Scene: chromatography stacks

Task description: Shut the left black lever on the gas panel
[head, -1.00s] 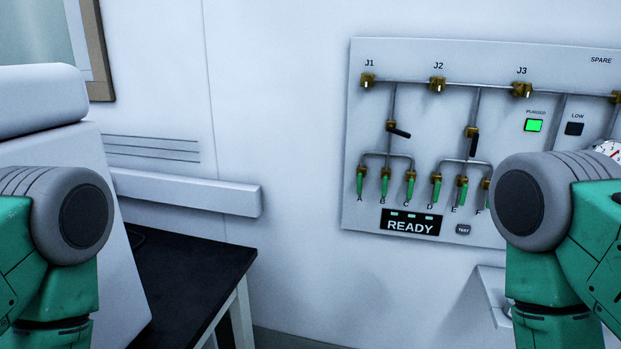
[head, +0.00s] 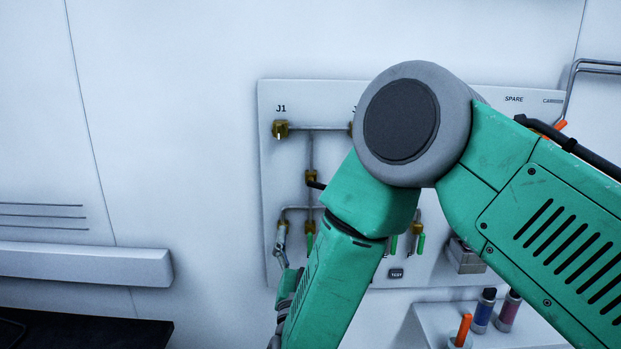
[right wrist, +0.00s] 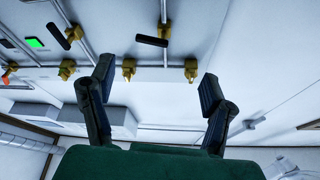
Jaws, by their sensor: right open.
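The left black lever (head: 315,184) sits below J1 on the gas panel (head: 274,180). It sticks out to the right of its brass valve, and its right end is hidden behind my right arm. In the right wrist view, which is turned over, the left black lever (right wrist: 152,41) lies roughly sideways, beyond the fingers and apart from them. My right gripper (right wrist: 157,75) is open and empty. In the head view part of my right gripper (head: 283,268) shows at the panel's lower left, below the lever. My left gripper is out of view.
Another black lever (right wrist: 57,37) and a green light (right wrist: 34,43) show in the right wrist view. Green-handled valves (head: 420,243) hang low on the panel. A shelf (head: 432,325) with bottles is at lower right.

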